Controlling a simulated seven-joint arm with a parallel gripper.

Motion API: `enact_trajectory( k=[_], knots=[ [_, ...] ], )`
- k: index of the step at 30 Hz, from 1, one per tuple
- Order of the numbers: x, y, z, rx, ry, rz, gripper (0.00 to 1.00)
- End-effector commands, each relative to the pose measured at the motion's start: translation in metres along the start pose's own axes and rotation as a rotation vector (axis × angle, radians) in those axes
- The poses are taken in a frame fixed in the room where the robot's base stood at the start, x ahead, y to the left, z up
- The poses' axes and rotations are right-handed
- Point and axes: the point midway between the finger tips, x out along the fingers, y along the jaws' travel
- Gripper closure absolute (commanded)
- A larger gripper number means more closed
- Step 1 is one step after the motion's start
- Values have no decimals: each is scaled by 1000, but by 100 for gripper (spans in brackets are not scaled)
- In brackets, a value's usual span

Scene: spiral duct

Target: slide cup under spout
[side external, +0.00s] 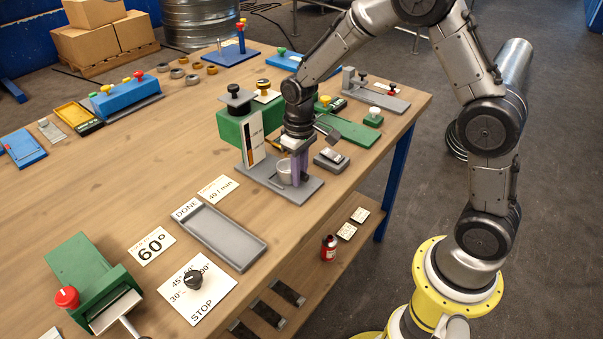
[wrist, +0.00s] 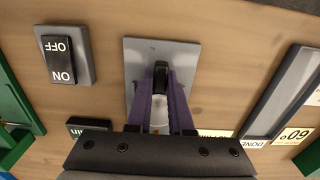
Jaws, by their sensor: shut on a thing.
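The small pale grey cup (side external: 285,174) stands on the grey base plate (side external: 306,189) of the dispenser, which has a green body (side external: 232,130). My gripper (side external: 299,176) points down, its purple fingers right beside the cup and partly covering it in the side view. The fingers are shut on the cup. In the wrist view the fingers (wrist: 162,84) reach over the base plate (wrist: 137,58), with a dark rounded part (wrist: 161,70) between their tips and a pale patch lower down. I cannot make out the spout clearly; my gripper hides that area.
A rocker switch (side external: 331,160) stands close to the right of the plate; it shows ON and OFF in the wrist view (wrist: 62,60). A white gauge panel (side external: 252,140) rises just left of the gripper. A grey DONE tray (side external: 225,240) lies at front left.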

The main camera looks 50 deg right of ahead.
Motion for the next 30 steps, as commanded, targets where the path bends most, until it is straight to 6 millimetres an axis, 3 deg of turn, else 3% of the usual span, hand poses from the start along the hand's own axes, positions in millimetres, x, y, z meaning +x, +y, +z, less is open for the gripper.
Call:
enact_trajectory(
  k=[30],
  knots=[
    [3, 0, -8, 0, 1, 0, 100]
  ],
)
